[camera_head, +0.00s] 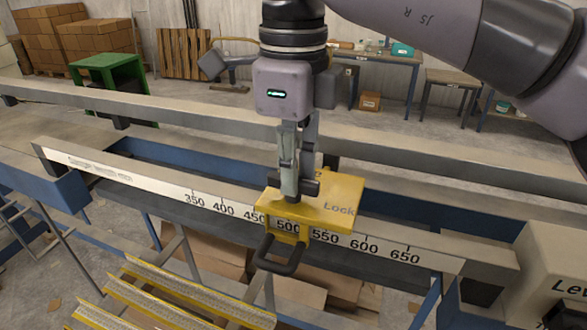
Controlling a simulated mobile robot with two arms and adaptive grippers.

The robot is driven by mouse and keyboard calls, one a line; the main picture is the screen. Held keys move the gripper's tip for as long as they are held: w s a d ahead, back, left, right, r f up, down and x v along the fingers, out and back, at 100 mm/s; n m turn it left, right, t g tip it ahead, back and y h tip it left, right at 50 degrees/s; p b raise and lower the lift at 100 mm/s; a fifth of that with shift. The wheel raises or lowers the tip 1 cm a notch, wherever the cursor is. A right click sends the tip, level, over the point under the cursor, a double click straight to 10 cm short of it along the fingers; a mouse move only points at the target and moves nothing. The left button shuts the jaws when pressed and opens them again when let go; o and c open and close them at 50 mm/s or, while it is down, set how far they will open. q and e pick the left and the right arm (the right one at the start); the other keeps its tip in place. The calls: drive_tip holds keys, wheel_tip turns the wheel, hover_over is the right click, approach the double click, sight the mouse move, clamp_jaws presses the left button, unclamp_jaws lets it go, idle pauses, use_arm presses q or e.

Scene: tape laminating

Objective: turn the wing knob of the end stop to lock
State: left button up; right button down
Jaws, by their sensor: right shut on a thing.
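The end stop (341,190) is a yellow block with the word "Lock" on its top. It sits on the scaled rail (150,178) around the 500 mark, with a dark handle loop (277,262) at its front. My right gripper (300,190) points straight down onto the top of the end stop, with its fingers close together. It is shut on the wing knob, which is mostly hidden between and behind the fingers. I cannot tell the knob's angle. My left gripper is not in view.
A grey beam (180,104) runs behind the rail. A beige box with lettering (560,270) stands at the right end. Yellow-edged metal strips (180,290) lie at the lower left. A green stand (110,70) and workbenches (385,58) are farther back.

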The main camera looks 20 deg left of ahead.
idle(0.4)
drive_tip(key=c, duration=1.6)
unclamp_jaws()
drive_tip(key=shift+c, duration=0.2)
drive_tip(key=shift+r, duration=0.1)
wheel_tip(320, 180, up, 12)
